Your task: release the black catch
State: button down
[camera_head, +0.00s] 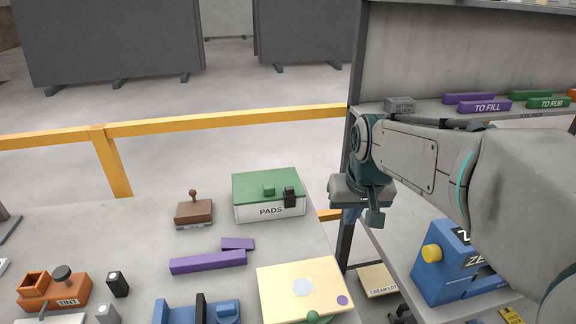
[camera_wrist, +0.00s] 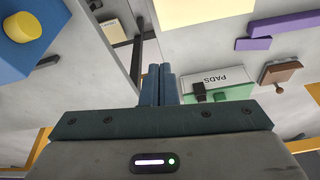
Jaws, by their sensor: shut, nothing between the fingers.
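The black catch (camera_head: 290,197) is a small block at the front right of the PADS box (camera_head: 262,211). The box is white with a green lid (camera_head: 268,184) that lies flat on top. In the wrist view the catch (camera_wrist: 198,91) shows just right of my fingers, against the white side and green lid. My gripper (camera_head: 348,220) points down to the right of the box, apart from it, over the gap beside the slab. In the wrist view its blue fingers (camera_wrist: 158,70) are together and empty.
A brown stamp (camera_head: 194,212), purple bars (camera_head: 208,262) and a cream board (camera_head: 303,289) lie around the box. An orange TINT holder (camera_head: 55,290) is at the left. A blue machine with a yellow knob (camera_head: 431,253) stands on the right-hand surface. A yellow rail (camera_head: 230,119) runs behind.

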jog(key=w+a+r, duration=0.1)
jog(key=w+a, duration=0.2)
jog(key=w, duration=0.5)
jog(key=w+a, duration=0.2)
jog(key=w, duration=0.6)
jog(key=n, duration=0.2)
send_over(285, 183)
jog(key=s, duration=0.5)
notch_tip(285, 183, down, 3)
jog(key=shift+w+d+t+p, duration=0.2)
jog(key=shift+d+t+p, duration=0.1)
jog(key=shift+d+p, duration=0.15)
jog(key=p+x, duration=0.1)
jog(key=x, duration=0.9)
jog(key=shift+a+f+p, duration=0.1)
jog(key=shift+a+p, duration=0.05)
jog(key=shift+p, duration=0.15)
jog(key=s, duration=0.2)
jog(key=shift+s+d+r, duration=0.25)
jog(key=shift+s, duration=0.15)
jog(key=shift+s+d+f, duration=0.1)
jog(key=shift+s+d, duration=0.05)
jog(key=shift+s, duration=0.5)
